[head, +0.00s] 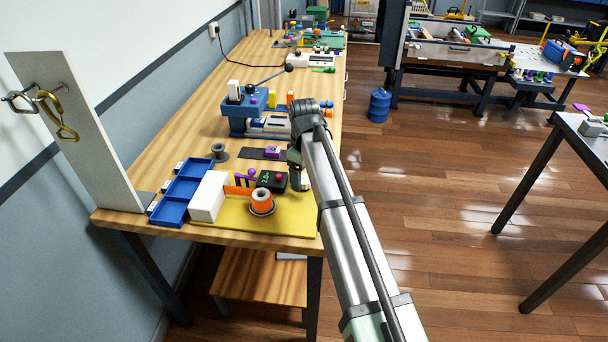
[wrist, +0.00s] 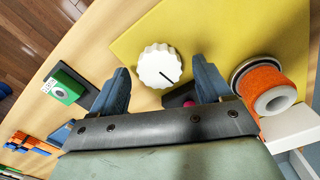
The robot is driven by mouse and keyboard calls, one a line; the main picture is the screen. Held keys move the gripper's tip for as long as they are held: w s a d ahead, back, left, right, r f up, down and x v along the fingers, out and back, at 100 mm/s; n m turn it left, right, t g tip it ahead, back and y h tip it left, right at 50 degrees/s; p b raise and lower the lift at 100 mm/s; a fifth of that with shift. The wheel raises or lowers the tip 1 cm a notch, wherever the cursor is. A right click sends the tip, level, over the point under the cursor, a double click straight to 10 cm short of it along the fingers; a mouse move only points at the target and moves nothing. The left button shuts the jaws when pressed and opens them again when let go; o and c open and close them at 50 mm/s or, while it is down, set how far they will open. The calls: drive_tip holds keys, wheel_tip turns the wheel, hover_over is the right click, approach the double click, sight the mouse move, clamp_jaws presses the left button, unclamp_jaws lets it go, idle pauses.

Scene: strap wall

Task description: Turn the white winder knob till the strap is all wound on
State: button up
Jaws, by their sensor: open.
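In the head view the knob is mostly hidden behind my gripper (head: 298,180). An orange strap (wrist: 269,86) is wound around a spool with a pale hub. The spool also shows in the head view (head: 262,202). An orange strip runs to a white block (head: 209,197).
A blue compartment tray (head: 180,190) lies left of the white block. A black box with a green display (head: 270,180) stands behind the spool. A blue lever press (head: 243,106) is farther back. A grey panel with hooks (head: 75,130) rises at left.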

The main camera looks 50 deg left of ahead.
sight(304, 178)
wheel_tip(304, 178, up, 14)
drive_tip(key=shift+f, duration=0.2)
idle(0.8)
